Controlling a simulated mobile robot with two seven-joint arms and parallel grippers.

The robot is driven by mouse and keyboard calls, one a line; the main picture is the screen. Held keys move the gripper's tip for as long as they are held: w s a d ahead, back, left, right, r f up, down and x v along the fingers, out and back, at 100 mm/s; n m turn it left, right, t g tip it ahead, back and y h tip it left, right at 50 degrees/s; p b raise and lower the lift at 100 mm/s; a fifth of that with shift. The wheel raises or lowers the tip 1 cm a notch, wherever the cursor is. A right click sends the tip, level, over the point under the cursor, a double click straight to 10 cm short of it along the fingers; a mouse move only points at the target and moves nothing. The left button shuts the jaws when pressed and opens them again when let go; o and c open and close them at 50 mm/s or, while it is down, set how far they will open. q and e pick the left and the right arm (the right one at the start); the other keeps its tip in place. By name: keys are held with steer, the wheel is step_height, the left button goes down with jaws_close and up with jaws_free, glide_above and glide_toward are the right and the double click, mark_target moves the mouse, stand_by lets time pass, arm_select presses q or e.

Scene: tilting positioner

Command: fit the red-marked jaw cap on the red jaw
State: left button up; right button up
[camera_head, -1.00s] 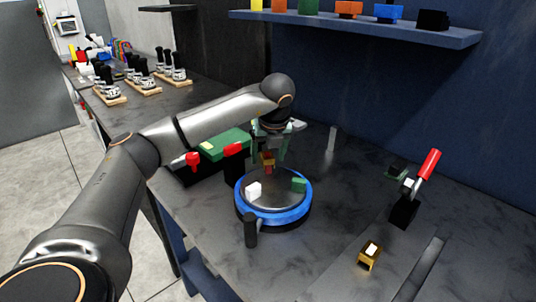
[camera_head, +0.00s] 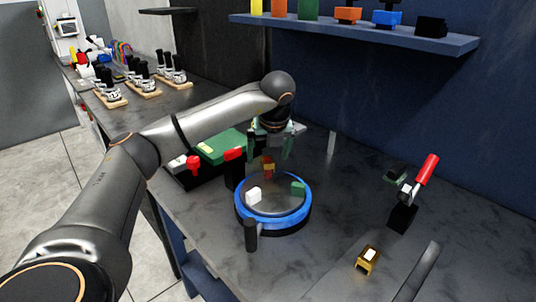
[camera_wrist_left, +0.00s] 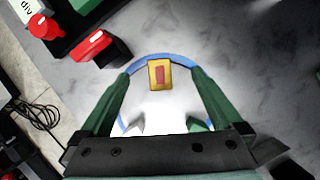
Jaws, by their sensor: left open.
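The red-marked jaw cap (camera_head: 268,167) is a small gold block at the far side of the round positioner (camera_head: 273,222), which has a blue rim. It appears to sit over the red jaw; the cap mostly hides that jaw, so I cannot tell how fully it is seated. In the left wrist view the cap (camera_wrist_left: 160,75) shows its red mark facing up. My left gripper (camera_head: 269,150) is open above the cap, its green fingers on either side and apart from it. A white jaw (camera_head: 254,195) and a green jaw (camera_head: 298,188) stand on the disc. My right gripper is not in view.
A gold cap with a white mark (camera_head: 368,258) lies at the front right. A red-handled clamp (camera_head: 405,200) stands at the right. A green box with red parts (camera_head: 224,146) is behind left of the positioner. A shelf (camera_head: 360,33) hangs above.

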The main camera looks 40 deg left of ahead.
arm_select(q)
steer(key=shift+w+a+r+p+v, duration=0.15)
steer(key=shift+p+v, duration=0.4)
steer(key=shift+v, duration=0.3)
steer(key=shift+w+a+p+v, duration=0.1)
steer(key=shift+a+p+v, duration=0.05)
steer(key=shift+p+v, duration=0.6)
steer(key=shift+w+a+r+p+v, duration=0.15)
steer(key=shift+p+v, duration=0.25)
steer(key=shift+v, duration=0.6)
steer(key=shift+s+f, duration=0.1)
steer(key=shift+f, duration=0.05)
